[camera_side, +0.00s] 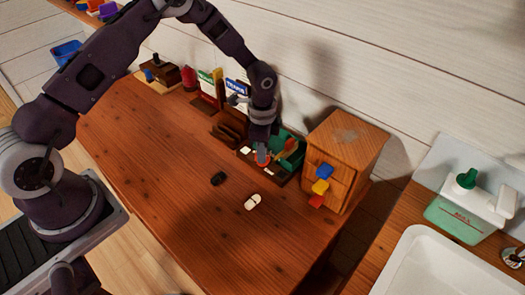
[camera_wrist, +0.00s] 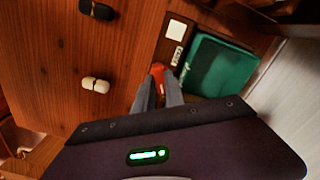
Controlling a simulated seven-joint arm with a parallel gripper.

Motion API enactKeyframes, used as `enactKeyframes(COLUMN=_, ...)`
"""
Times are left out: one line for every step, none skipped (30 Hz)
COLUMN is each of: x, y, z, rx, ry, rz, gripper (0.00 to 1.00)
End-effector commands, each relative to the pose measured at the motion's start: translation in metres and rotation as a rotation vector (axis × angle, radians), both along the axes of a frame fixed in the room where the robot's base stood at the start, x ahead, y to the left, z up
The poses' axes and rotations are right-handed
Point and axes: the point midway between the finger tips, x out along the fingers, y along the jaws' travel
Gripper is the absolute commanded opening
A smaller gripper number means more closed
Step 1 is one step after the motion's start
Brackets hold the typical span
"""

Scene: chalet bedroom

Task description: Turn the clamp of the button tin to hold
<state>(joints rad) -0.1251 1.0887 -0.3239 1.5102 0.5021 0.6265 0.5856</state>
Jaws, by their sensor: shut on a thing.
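The green button tin (camera_side: 294,157) stands on a dark board at the back of the table, left of the wooden cabinet; in the wrist view it is the green block (camera_wrist: 222,66) right of my fingers. The red clamp handle (camera_side: 263,163) is on the board just left of the tin. In the wrist view the red clamp (camera_wrist: 157,70) shows between and beyond my fingertips. My gripper (camera_side: 263,149) points down and is shut on the clamp; its fingers also show in the wrist view (camera_wrist: 163,88). The fingers hide part of the clamp, and its exact setting cannot be told.
A wooden cabinet (camera_side: 345,150) with blue, yellow and red knobs stands right of the tin. A black object (camera_side: 218,179) and a cream one (camera_side: 252,201) lie in front. Cards and a dark rack (camera_side: 229,130) stand to the left. The front of the table is clear.

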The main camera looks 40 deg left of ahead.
Motion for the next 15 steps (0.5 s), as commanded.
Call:
enactKeyframes(x=0.0007, y=-0.0002, z=0.0011, rx=-0.001, ry=-0.002, rz=-0.041, gripper=0.00)
enactKeyframes(x=0.0007, y=-0.0002, z=0.0011, rx=-0.001, ry=-0.002, rz=-0.069, gripper=0.00)
enactKeyframes(x=0.0006, y=-0.0001, z=0.0010, rx=0.000, ry=-0.001, rz=-0.106, gripper=0.00)
enactKeyframes(x=0.0006, y=0.0000, z=0.0010, rx=0.000, ry=-0.001, rz=-0.133, gripper=0.00)
enactKeyframes(x=0.0005, y=0.0001, z=0.0010, rx=0.000, ry=-0.001, rz=-0.158, gripper=0.00)
enactKeyframes(x=0.0005, y=0.0002, z=0.0010, rx=-0.001, ry=0.000, rz=-0.192, gripper=0.00)
enactKeyframes(x=0.0005, y=0.0002, z=0.0009, rx=-0.001, ry=0.000, rz=-0.218, gripper=0.00)
enactKeyframes(x=0.0005, y=0.0002, z=0.0009, rx=-0.001, ry=-0.001, rz=-0.243, gripper=0.00)
enactKeyframes(x=0.0005, y=0.0002, z=0.0009, rx=-0.001, ry=-0.001, rz=-0.275, gripper=0.00)
enactKeyframes(x=0.0005, y=0.0002, z=0.0009, rx=-0.001, ry=-0.001, rz=-0.297, gripper=0.00)
enactKeyframes(x=0.0004, y=0.0000, z=0.0009, rx=-0.001, ry=-0.001, rz=-0.319, gripper=0.00)
enactKeyframes(x=0.0005, y=-0.0001, z=0.0010, rx=-0.001, ry=-0.001, rz=-0.347, gripper=0.00)
enactKeyframes(x=0.0005, y=-0.0003, z=0.0010, rx=-0.001, ry=-0.001, rz=-0.365, gripper=0.00)
enactKeyframes(x=0.0005, y=-0.0003, z=0.0010, rx=-0.001, ry=-0.002, rz=-0.384, gripper=0.00)
enactKeyframes(x=0.0005, y=-0.0003, z=0.0010, rx=-0.001, ry=-0.002, rz=-0.407, gripper=0.00)
